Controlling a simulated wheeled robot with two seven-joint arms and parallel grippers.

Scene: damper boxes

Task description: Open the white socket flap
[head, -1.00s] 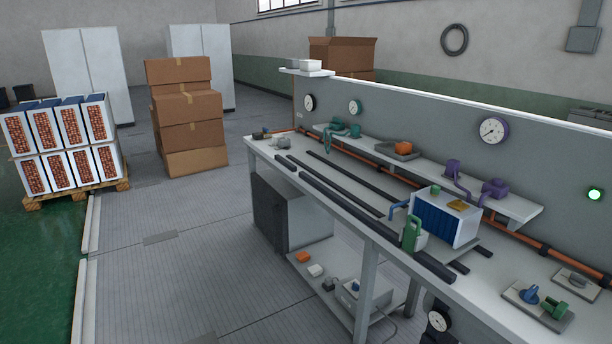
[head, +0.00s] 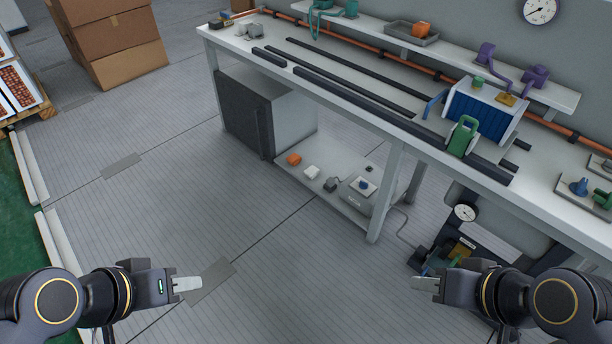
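I cannot make out a white socket flap for certain. A small white block (head: 311,172) lies on the low shelf under the bench, and a grey-white box with a blue knob (head: 360,193) sits to its right; I cannot tell if either has a flap. My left gripper (head: 187,285) is at the lower left over the floor, pointing right. My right gripper (head: 426,287) is at the lower right, pointing left. Both appear empty and apart from the bench. Their fingers show edge-on, so their opening is hidden.
The long workbench (head: 345,95) carries dark rails, a blue-finned unit (head: 478,115) and a green-handled part (head: 463,136). A dark cabinet (head: 243,115) stands beneath it. Cardboard boxes (head: 115,45) stand at the upper left. The floor in the middle is clear.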

